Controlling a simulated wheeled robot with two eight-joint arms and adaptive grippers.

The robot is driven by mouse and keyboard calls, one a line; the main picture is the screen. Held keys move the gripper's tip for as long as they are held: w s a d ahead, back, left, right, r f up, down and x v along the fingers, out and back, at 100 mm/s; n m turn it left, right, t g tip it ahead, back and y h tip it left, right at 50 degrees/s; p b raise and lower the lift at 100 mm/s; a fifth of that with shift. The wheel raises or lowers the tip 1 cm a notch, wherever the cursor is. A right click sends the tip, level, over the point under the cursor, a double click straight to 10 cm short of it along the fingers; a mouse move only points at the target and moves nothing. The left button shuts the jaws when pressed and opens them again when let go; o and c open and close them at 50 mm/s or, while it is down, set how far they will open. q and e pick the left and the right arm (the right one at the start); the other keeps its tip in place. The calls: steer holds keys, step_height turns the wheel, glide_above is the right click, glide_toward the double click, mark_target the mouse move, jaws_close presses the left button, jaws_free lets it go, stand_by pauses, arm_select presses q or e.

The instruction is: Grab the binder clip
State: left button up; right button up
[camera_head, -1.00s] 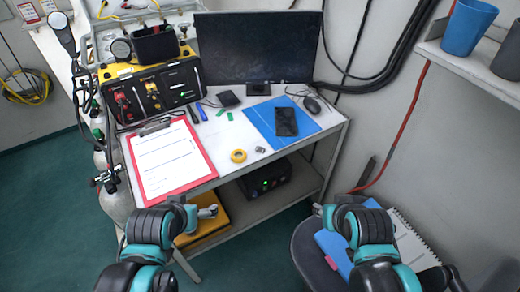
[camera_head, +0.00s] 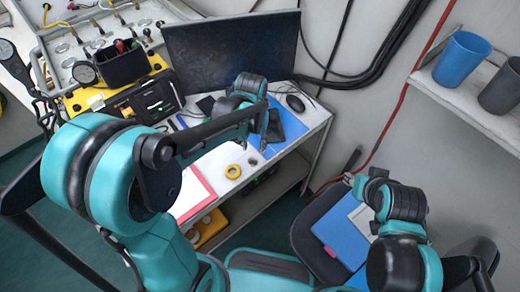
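The binder clip looks like a small grey piece (camera_head: 252,161) on the white desk, just right of a yellow tape roll (camera_head: 233,171); it is too small to make out well. My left gripper (camera_head: 264,146) hangs over the desk, fingers pointing down, close above and slightly right of the clip, in front of the blue folder. Its fingers are too small and dark to show whether they are open. My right gripper (camera_head: 350,180) is off the desk's right side, over the chair, with nothing seen in it; its opening is unclear.
A monitor (camera_head: 232,54) stands at the back of the desk (camera_head: 300,142). A blue folder (camera_head: 293,128) with a dark phone, a mouse (camera_head: 295,103) and a red clipboard (camera_head: 203,186) lie there. A chair (camera_head: 304,232) holding a blue folder stands in front on the right.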

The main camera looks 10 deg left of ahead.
mark_target(253, 160)
arm_select(q)
step_height(253, 160, down, 2)
steer(key=shift+s+f+b, duration=0.1)
steer(key=shift+b, duration=0.35)
step_height(253, 160, down, 6)
steer(key=b, duration=0.2)
steer(key=shift+a+r+b, duration=0.15)
steer(key=shift+r+b, duration=0.1)
steer(key=shift+b, duration=0.1)
steer(key=shift+r, duration=0.1)
steer(key=c, duration=0.5)
